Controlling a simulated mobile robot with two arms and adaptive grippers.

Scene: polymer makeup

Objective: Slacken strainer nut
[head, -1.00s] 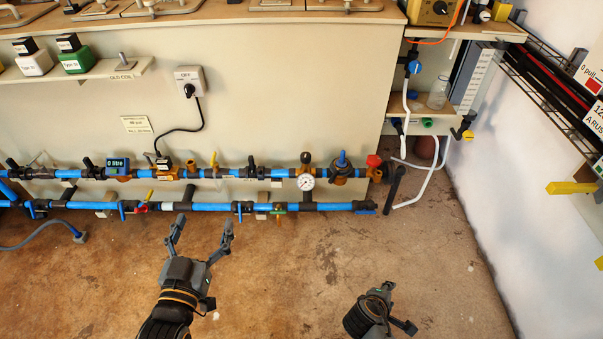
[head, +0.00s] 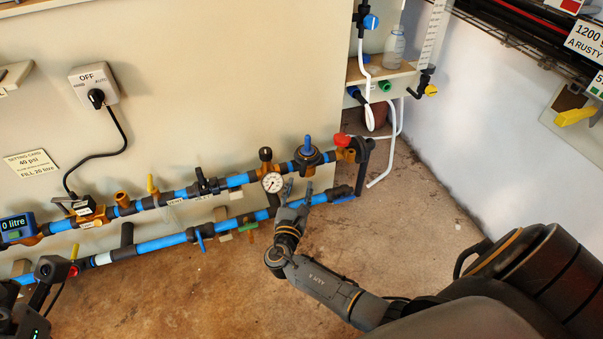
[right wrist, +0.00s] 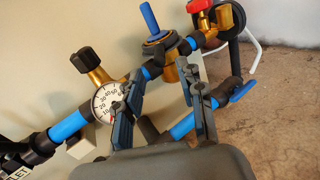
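The likely strainer is a brass fitting (head: 307,165) with a dark ring nut (head: 307,155) and an upright blue handle (head: 308,143), on the upper blue pipe. In the right wrist view the ring nut (right wrist: 162,42) and blue handle (right wrist: 149,17) stand above and beyond my fingers. My right gripper (head: 299,188) is open and empty, just below and in front of this fitting. In the right wrist view its two fingers (right wrist: 162,108) are apart; they partly cover the pipes. My left gripper (head: 25,312) is partly in view at the lower left; its fingers are unclear.
A pressure gauge (head: 272,182) sits left of the fitting and a red knob (head: 342,140) right of it. The lower blue pipe (head: 160,243) runs below. White hoses (head: 386,165) hang at the right. Floor in front (head: 200,300) is clear.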

